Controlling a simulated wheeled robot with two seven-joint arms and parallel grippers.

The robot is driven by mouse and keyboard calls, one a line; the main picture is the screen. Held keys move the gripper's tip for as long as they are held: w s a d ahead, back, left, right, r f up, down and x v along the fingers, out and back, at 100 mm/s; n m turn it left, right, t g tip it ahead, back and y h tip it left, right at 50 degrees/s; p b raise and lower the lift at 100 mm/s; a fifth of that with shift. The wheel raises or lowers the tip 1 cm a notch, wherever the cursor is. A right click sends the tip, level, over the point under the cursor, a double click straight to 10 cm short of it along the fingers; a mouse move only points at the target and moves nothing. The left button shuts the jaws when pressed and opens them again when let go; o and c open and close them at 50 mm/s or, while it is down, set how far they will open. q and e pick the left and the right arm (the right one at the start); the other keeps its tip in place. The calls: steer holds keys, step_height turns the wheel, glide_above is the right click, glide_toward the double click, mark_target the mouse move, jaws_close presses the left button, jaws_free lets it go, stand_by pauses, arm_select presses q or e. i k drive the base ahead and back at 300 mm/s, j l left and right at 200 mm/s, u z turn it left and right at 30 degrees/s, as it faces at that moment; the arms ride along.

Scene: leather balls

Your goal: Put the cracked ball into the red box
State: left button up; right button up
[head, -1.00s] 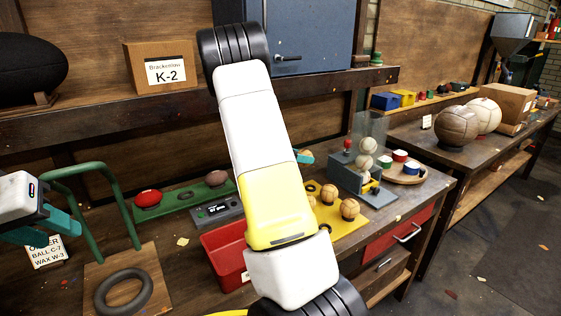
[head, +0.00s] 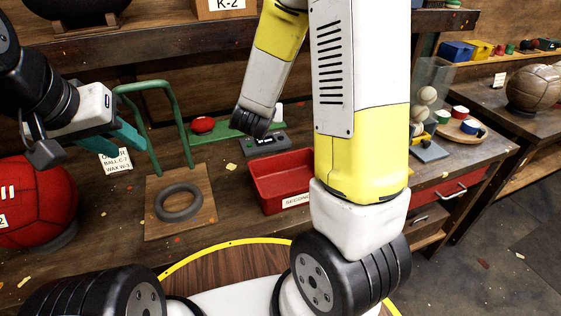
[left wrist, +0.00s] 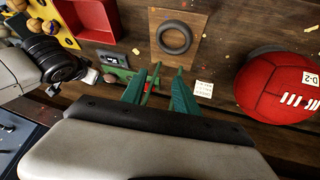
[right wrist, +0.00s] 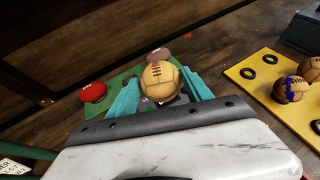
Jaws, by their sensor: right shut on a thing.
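A tan stitched ball (right wrist: 158,82) is between the teal fingers of my right gripper (right wrist: 162,74), which is shut on it; I cannot tell whether it is cracked. It is above the green rack in the right wrist view. My right arm hides this gripper in the head view. The red box (head: 272,197) stands on the bench, its right part hidden by my arm; it also shows in the left wrist view (left wrist: 97,14). My left gripper (head: 132,138) is open and empty; its fingers stand apart in the left wrist view (left wrist: 158,80).
A yellow tray (right wrist: 250,72) holds rings and tan balls, one with purple marks (right wrist: 291,90). The green rack (right wrist: 120,82) bears a red ball (right wrist: 93,92). A green frame (head: 160,92), a ring (head: 180,202) on a board and a large red ball (head: 45,200) stand left.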

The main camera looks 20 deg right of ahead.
mark_target(289, 187)
steer(key=k+u, duration=0.3)
steer(key=k+j+u, duration=0.25)
steer(key=k+l+u, duration=0.4)
steer(key=l, duration=0.15)
steer(key=k+l+u, duration=0.35)
steer(key=l, duration=0.2)
steer(key=k+l, duration=0.6)
steer(key=l, duration=0.15)
